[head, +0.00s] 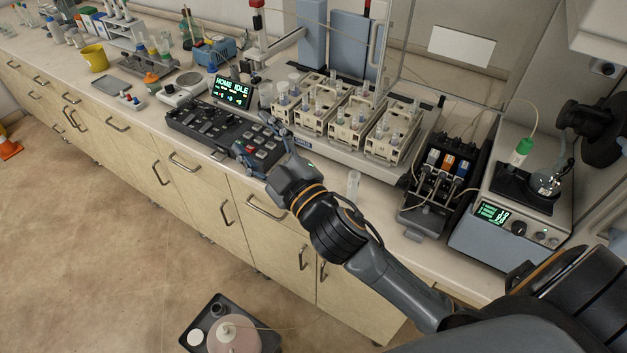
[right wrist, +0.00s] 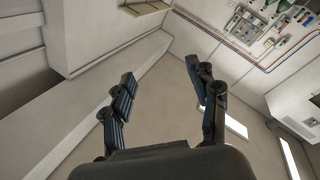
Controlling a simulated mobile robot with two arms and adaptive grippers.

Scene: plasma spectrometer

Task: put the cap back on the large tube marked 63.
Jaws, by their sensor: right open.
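My right gripper (head: 254,134) is over the front of the dark keypad panel in the head view. In the right wrist view its two fingers (right wrist: 160,90) are spread wide with nothing between them. I cannot pick out the loose cap. My left gripper is not in view.
The dark keypad panel (head: 207,128) lies below my right gripper, with a lit display (head: 232,92) behind it. Right of the lone tube stand a black pump unit (head: 437,175) and a box with a green readout (head: 517,212). A yellow cup (head: 95,58) is far left.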

